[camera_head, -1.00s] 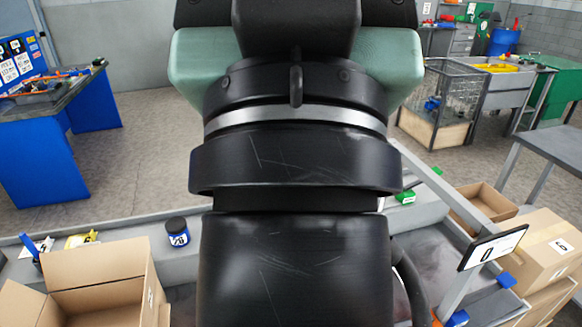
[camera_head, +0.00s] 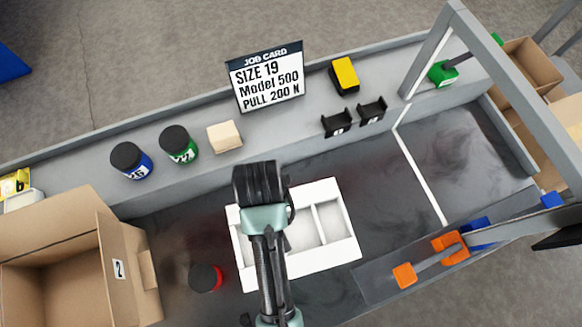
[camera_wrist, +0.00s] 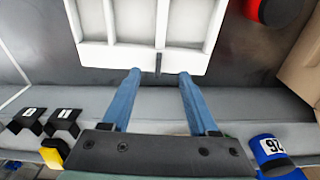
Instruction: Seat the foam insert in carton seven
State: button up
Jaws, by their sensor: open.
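The white foam insert (camera_head: 306,238), a shallow block with several compartments, lies flat on the dark bench surface. My arm crosses its left part in the head view. A thin dark strip lies between the fingertips at the insert's edge. I cannot tell whether the fingers touch the insert. The fingers are hidden in the head view. An open brown carton (camera_head: 128,268) stands at the left; its small label looks like 2 or 7.
A black and red round object (camera_head: 206,277) stands between carton and insert. The back ledge carries jars (camera_head: 132,161), a beige block (camera_head: 225,136), a job card (camera_head: 266,77) and black holders (camera_head: 336,122). A grey frame (camera_head: 500,75) rises at right.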

aim_at(292, 232)
jog(key=shift+g, duration=0.6)
jog(key=s+f, duration=0.1)
jog(key=f, duration=0.2)
jog(key=s+f+b, duration=0.1)
jog(key=f, duration=0.1)
jog(key=s+f, duration=0.1)
jog(key=f, duration=0.2)
jog(key=shift+d+f, duration=0.1)
jog(key=shift+f, duration=0.2)
jog(key=shift+w+d+f+b, duration=0.15)
jog(key=shift+f+b, duration=0.1)
jog(key=shift+f, duration=0.75)
jog(key=shift+w+d+f+b, duration=0.15)
jog(key=shift+f+b, duration=0.1)
jog(key=shift+f, duration=0.7)
jog(key=shift+w+f+b, duration=0.15)
jog(key=shift+f+b, duration=0.1)
jog(key=shift+f, duration=0.75)
jog(key=shift+c, duration=0.2)
grip_shut()
